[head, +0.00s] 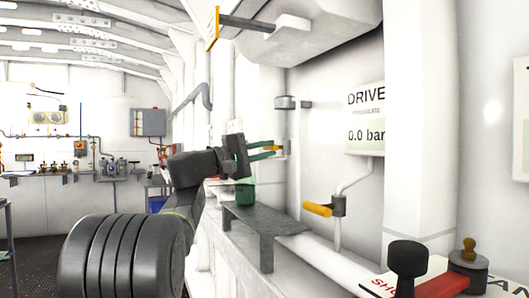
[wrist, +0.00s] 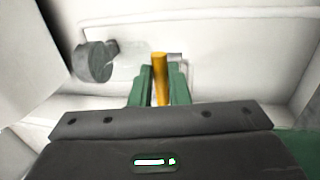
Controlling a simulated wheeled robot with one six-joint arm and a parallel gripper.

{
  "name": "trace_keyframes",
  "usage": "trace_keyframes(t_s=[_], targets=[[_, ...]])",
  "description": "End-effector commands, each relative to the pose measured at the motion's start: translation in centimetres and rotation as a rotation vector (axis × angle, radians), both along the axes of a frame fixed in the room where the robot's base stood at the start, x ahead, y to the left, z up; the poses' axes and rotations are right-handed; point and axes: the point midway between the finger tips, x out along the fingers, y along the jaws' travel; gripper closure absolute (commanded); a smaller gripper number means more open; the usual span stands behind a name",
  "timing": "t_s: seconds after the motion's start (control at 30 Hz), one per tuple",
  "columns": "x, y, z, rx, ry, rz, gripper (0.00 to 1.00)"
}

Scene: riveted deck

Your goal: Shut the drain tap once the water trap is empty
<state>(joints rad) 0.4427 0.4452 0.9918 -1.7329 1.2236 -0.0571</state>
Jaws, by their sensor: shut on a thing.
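The water trap (head: 284,122) hangs on the wall in the head view, a pale clear bowl under a grey cap. No water shows in it, but it is too small and pale to be sure. The drain tap has a yellow lever (wrist: 160,75), seen in the wrist view between the green fingers of my gripper (wrist: 159,84). In the head view my gripper (head: 270,151) reaches from the left to the foot of the trap and is shut on the lever. The lever's joint with the trap is partly hidden.
A green cup (head: 245,191) stands by a grey shelf (head: 262,218) below my gripper. A yellow-handled valve (head: 318,209) sits on a pipe to the right. A wall panel (head: 366,134) reads "DRIVE" and 0.0 bar. A red bar (head: 440,284) with a black knob is at lower right.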

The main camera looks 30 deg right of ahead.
Motion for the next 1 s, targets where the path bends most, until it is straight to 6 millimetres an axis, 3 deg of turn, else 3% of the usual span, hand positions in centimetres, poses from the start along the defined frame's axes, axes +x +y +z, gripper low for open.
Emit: trace_keyframes(t_s=[0.27,0.3,0.4,0.77,1.0], targets=[[0.0,0.0,-0.2,0.003,-0.001,-0.001,1.0],[0.0,0.0,-0.2,0.003,-0.001,-0.002,0.83],[0.0,0.0,-0.2,0.003,-0.001,-0.001,0.63],[0.1,0.4,-0.1,0.002,0.0,0.0,0.63],[0.6,4.4,-0.8,0.002,0.001,0.004,0.63]])
